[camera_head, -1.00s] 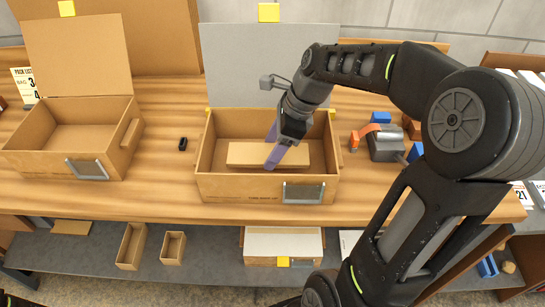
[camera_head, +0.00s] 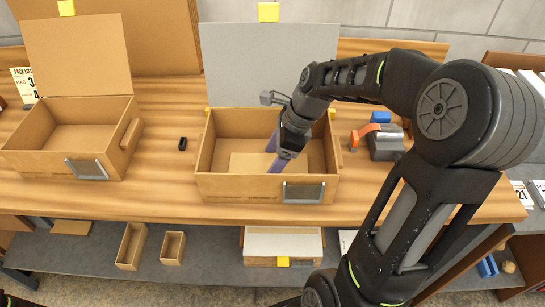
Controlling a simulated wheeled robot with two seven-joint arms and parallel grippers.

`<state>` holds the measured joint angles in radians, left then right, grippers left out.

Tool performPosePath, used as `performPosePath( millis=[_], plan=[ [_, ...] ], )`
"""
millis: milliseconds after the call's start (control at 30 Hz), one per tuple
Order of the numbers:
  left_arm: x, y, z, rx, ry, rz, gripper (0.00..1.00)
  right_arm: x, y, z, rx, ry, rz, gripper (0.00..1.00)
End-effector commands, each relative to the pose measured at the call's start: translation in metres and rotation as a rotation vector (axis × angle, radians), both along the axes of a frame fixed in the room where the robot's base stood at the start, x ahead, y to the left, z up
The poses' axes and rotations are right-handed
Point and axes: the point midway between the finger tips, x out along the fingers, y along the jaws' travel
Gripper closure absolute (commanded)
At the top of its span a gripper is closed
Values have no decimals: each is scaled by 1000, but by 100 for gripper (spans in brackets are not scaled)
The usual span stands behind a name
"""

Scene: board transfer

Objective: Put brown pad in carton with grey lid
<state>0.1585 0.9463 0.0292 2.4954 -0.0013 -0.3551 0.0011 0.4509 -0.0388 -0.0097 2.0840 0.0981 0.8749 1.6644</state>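The carton with the grey lid (camera_head: 225,187) stands in the middle of the table, its lid (camera_head: 250,65) raised at the back. The brown pad (camera_head: 250,162) is inside the carton, lying roughly flat and low between its walls. My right gripper (camera_head: 275,160) reaches down into the carton from the right. Its purple fingers are at the pad's far and near edges and look shut on it. The gripper hides part of the pad's right side. Whether the pad touches the carton floor I cannot tell. My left gripper is not in view.
An open carton with a brown lid (camera_head: 38,165) stands at the left. A small black object (camera_head: 183,144) lies between the cartons. A grey and orange tool (camera_head: 384,145) is at the right. Small boxes (camera_head: 131,246) and a closed carton (camera_head: 283,243) are on the lower shelf.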

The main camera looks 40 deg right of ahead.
Motion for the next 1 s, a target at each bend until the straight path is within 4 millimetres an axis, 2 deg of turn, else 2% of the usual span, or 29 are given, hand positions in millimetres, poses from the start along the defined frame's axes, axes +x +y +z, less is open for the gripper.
performPosePath(
  millis=[133, 367, 567, 667, 1000],
  plan=[
    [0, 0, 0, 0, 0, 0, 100, 0, 0, 0, 0, 0, 0, 16],
    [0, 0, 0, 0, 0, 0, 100, 0, 0, 1, 0, 0, 0, 16],
    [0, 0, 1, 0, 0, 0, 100, -2, -4, 13, -2, -2, -1, 16],
    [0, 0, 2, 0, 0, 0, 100, -5, -8, 27, -2, -4, -2, 16],
    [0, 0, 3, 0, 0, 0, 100, -21, -29, 91, -1, -4, -2, 16]
  ],
)
